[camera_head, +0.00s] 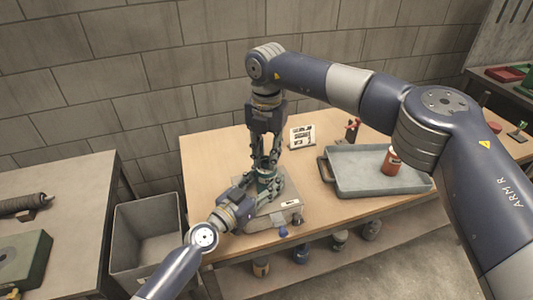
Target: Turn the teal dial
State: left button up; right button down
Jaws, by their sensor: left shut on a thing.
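A grey device (288,212) stands near the front left of the wooden table. A small teal part, which looks like the teal dial (264,184), shows on it between my two grippers, mostly hidden by their fingers. My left gripper (249,181) comes in low from the left and is shut at the device; its fingers hide exactly what part it grips. My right gripper (265,168) points straight down over the teal part. Its fingers are around or just above the part; I cannot tell whether they touch it.
A grey tray (352,180) with a red-brown jar (391,161) is to the right. A white card (302,137) and a small red and black item (352,130) stand behind. A grey bin (147,237) is at the left. Several jars sit on the lower shelf (400,238).

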jog(key=shift+n, duration=0.3)
jog(key=n, duration=1.1)
jog(key=shift+n, duration=0.4)
jog(key=n, duration=1.1)
jog(key=shift+n, duration=0.3)
jog(key=c, duration=1.3)
grip_release()
jog(key=shift+c, duration=0.2)
